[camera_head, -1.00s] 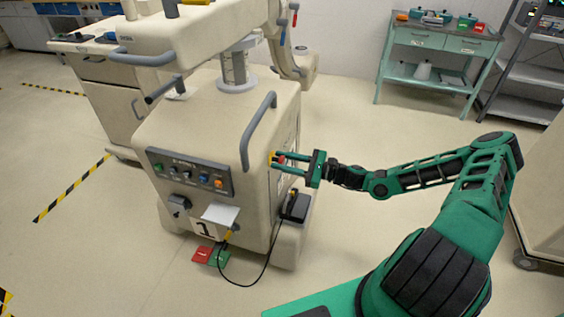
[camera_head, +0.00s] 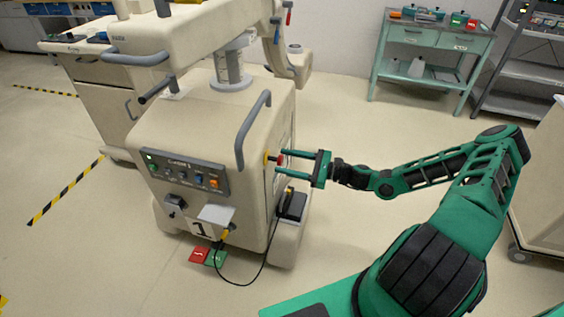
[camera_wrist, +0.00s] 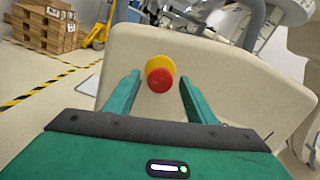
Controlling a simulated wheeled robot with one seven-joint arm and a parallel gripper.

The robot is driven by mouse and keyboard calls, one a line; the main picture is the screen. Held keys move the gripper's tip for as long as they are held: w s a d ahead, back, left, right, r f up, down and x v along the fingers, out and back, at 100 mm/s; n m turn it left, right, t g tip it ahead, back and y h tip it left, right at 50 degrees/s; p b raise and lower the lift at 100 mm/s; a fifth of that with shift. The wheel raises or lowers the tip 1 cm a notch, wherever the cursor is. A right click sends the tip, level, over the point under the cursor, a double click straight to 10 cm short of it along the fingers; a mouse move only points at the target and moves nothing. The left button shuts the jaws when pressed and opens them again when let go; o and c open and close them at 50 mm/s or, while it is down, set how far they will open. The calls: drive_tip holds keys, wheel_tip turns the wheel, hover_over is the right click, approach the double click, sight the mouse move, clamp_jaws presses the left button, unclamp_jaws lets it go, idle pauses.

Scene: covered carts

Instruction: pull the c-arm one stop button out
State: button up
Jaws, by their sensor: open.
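The C-arm one unit (camera_head: 185,130) is a beige cart with a "1" label on its front. Its stop button (camera_head: 280,160) is a red knob on a yellow base on the cart's right side face. In the wrist view the red button (camera_wrist: 160,79) lies between the two fingers, slightly beyond their tips. My gripper (camera_head: 284,161) is open, with its green fingers pointing at the side face and their tips near the button. In the wrist view my gripper (camera_wrist: 159,88) has a finger on each side of the button with gaps; contact is not visible.
A grey handle (camera_head: 252,128) rises on the cart just left of the button. A cable (camera_head: 262,262) hangs to the floor near red and green pedals (camera_head: 207,256). A green table (camera_head: 432,62) stands behind.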

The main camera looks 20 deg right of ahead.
drive_tip(key=v, duration=0.9)
drive_tip(key=s+d+f+n+g+h, duration=0.1)
drive_tip(key=s+n+g+h, duration=0.5)
drive_tip(key=s+n+g, duration=0.65)
drive_tip(key=s+d+r+n+t+h, duration=0.1)
drive_tip(key=s+d+r+h, duration=0.2)
drive_tip(key=s+r, duration=0.6)
drive_tip(key=s+d+r+n+t+h, duration=0.1)
drive_tip(key=s+r+h, duration=0.4)
drive_tip(key=s+r, duration=0.5)
wheel_tip(320, 180, up, 6)
drive_tip(key=shift+d+f+n, duration=0.1)
drive_tip(key=shift+d+n, duration=0.55)
drive_tip(key=shift+d, duration=0.55)
